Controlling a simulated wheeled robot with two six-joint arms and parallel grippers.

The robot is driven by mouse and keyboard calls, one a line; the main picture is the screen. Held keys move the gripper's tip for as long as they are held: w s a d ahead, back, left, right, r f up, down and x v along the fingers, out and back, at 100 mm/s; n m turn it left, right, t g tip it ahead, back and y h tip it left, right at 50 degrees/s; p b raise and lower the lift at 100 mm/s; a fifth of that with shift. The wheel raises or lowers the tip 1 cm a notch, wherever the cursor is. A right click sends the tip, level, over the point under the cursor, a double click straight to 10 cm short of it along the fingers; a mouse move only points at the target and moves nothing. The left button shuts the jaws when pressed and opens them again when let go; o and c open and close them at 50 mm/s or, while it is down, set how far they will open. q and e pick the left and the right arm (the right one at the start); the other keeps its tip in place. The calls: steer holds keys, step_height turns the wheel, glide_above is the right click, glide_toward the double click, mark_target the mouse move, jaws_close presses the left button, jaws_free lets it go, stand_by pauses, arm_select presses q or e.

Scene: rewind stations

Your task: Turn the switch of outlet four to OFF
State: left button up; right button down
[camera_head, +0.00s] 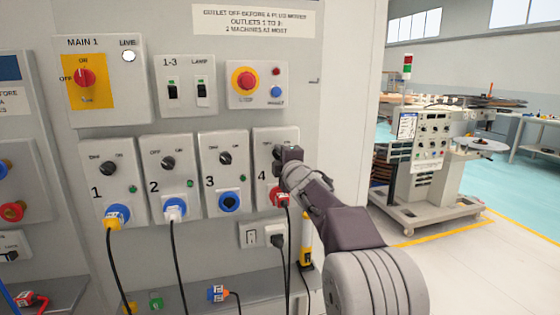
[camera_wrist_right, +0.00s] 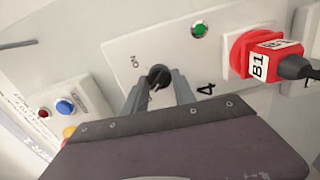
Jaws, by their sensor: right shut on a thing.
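The outlet four panel (camera_head: 260,193) is a white plate marked 4, the rightmost of the numbered row. It also shows in the right wrist view (camera_wrist_right: 125,48). My right gripper (camera_head: 282,152) is at the top of this panel, and its fingers (camera_wrist_right: 159,80) are closed around the black switch knob (camera_wrist_right: 158,74). The knob is mostly hidden in the head view. The ON mark shows beside the knob in the wrist view; which way the knob points is hard to tell. A red plug (camera_head: 279,198) tagged B1 (camera_wrist_right: 262,58) sits in the outlet. My left gripper is not in view.
Outlets one (camera_head: 101,190), two (camera_head: 155,190) and three (camera_head: 211,190) stand to the left, each with its own black knob. Above are the main switch (camera_head: 85,78) and a stop button box (camera_head: 246,81). A machine (camera_head: 428,165) stands behind at right.

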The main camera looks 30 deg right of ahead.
steer(key=shift+f+n, duration=0.15)
steer(key=shift+n, duration=0.35)
steer(key=c, duration=1)
jaws_free()
steer(key=shift+a, duration=0.1)
steer(key=v, duration=0.9)
